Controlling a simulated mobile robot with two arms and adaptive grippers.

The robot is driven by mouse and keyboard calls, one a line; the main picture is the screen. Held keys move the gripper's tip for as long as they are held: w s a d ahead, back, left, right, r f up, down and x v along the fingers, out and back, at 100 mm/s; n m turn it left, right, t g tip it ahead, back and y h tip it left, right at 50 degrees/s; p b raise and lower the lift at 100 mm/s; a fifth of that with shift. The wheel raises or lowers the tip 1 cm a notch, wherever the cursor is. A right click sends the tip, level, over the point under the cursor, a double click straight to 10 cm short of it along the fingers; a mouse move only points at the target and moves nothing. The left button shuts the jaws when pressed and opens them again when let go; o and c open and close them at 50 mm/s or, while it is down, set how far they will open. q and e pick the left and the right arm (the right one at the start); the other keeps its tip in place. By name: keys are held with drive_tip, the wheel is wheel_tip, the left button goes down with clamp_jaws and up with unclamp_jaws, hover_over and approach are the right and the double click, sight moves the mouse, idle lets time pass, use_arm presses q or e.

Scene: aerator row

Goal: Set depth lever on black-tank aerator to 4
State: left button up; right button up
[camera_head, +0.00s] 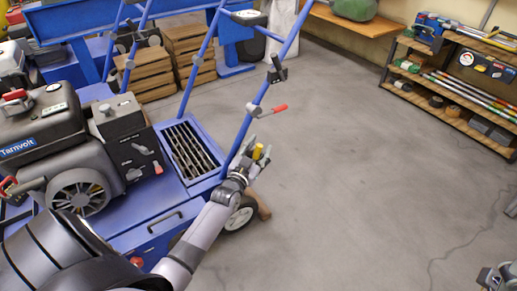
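The nearest aerator has a blue body (135,238) and a black engine and tank (38,118) labelled "Tarnvolt". Its blue handle (233,140) rises to the upper right and carries a red-gripped lever (271,109). A small yellow knob (257,151) shows beside the lower handle, perhaps the depth lever's grip. My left gripper (256,160) is at this knob, with fingers on either side of it; contact and closure are unclear. The depth scale and its numbers cannot be read. My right gripper (497,277) shows partly at the bottom right corner, away from the aerator.
Other blue machines (70,22) stand behind at upper left, with wooden crates (150,75) near them. A wheel (240,215) shows below my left wrist. Shelves (455,115) with tools stand at the right wall. The grey floor (345,150) between is clear.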

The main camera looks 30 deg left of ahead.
use_arm(q)
clamp_jaws()
idle(0.3)
idle(0.4)
